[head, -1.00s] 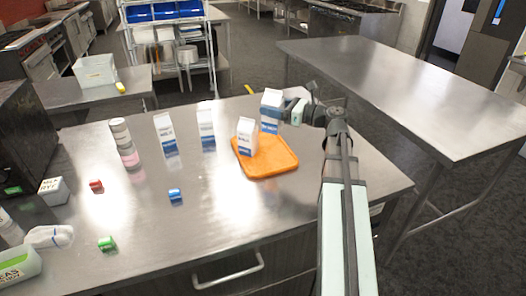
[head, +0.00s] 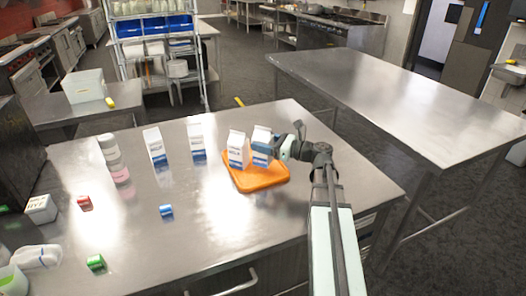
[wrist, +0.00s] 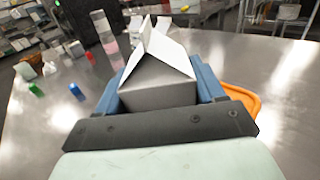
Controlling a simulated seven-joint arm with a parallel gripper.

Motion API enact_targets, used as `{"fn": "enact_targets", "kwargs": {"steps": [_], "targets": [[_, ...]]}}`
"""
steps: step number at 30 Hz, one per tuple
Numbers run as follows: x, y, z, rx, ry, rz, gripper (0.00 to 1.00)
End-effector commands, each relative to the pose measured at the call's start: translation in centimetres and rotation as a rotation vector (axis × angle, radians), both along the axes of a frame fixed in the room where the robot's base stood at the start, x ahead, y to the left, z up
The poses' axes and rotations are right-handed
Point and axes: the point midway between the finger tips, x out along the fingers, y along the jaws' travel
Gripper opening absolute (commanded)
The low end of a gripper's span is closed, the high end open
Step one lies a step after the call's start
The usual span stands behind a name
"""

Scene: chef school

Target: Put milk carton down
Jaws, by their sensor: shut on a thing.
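My gripper (head: 266,150) is shut on a white and blue milk carton (head: 261,135) and holds it upright over the right part of an orange board (head: 264,184). The carton's base is at or just above the board; I cannot tell if it touches. In the wrist view, the carton's peaked white top (wrist: 160,60) sits between the blue finger pads. A second milk carton (head: 237,147) stands on the board just left of the held one, very close to it. Two more milk cartons (head: 155,144) and (head: 196,138) stand on the steel table to the left.
The steel table (head: 200,235) is clear in front of the board. A stack of round containers (head: 110,150) stands farther left. Red (head: 85,202), blue (head: 166,210) and green (head: 96,262) small items lie at the left. Another steel table (head: 390,95) is bare behind.

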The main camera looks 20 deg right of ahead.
Motion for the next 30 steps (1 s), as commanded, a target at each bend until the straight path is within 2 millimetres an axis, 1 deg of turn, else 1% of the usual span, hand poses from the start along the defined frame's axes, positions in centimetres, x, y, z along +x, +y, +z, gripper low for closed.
{"fn": "enact_targets", "kwargs": {"steps": [6,9,23,24,30], "targets": [[0.0,0.0,-2.4,0.002,0.001,0.0,0.2],[0.0,0.0,-3.3,0.002,0.001,0.0,0.2],[0.0,0.0,-3.8,0.002,-0.001,0.0,0.2],[0.0,0.0,-3.8,0.0,0.0,0.0,0.72],[0.0,0.0,-3.8,0.0,0.0,0.0,0.91]]}}
